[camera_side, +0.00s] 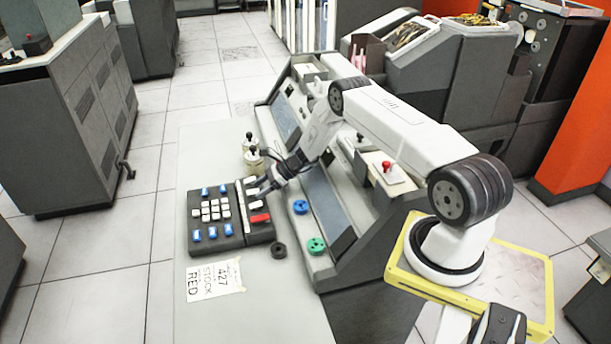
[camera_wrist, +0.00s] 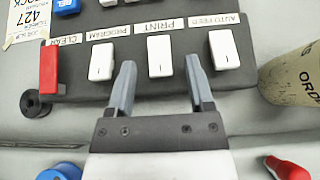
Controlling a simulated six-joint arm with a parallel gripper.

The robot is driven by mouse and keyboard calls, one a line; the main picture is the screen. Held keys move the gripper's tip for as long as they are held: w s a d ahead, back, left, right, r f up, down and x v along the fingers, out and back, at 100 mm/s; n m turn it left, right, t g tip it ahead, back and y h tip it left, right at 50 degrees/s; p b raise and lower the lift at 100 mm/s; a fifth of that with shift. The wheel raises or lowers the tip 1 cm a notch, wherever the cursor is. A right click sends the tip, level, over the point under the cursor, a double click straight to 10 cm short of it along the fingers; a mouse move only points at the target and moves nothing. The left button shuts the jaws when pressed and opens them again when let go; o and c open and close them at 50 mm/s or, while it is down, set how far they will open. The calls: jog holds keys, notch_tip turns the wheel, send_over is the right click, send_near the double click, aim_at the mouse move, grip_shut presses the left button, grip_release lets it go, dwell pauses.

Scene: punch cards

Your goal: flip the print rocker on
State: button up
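The print rocker (camera_wrist: 160,57) is a white rocker in the wrist view, below its upside-down PRINT label (camera_wrist: 160,26), on the dark keypad panel (camera_wrist: 270,33). My gripper (camera_wrist: 160,63) is open and empty, one finger on each side of the print rocker, with its tips near the panel. Contact with the rocker cannot be told. In the side view my gripper (camera_side: 262,189) is at the panel's right-hand column of rockers and partly hides them. Which way the print rocker is tilted is unclear.
The program rocker (camera_wrist: 101,62) and auto feed rocker (camera_wrist: 223,50) flank it closely; the red clear key (camera_wrist: 48,72) is further left. A printed canister (camera_wrist: 293,82) stands at the right.

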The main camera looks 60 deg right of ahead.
jog(key=shift+d, duration=0.1)
jog(key=shift+s+d+r, duration=0.3)
jog(key=shift+s+r, duration=0.05)
notch_tip(320, 180, up, 9)
jog(key=s+d, duration=0.2)
jog(key=shift+s, duration=0.15)
jog(key=shift+d, duration=0.1)
dwell(0.5)
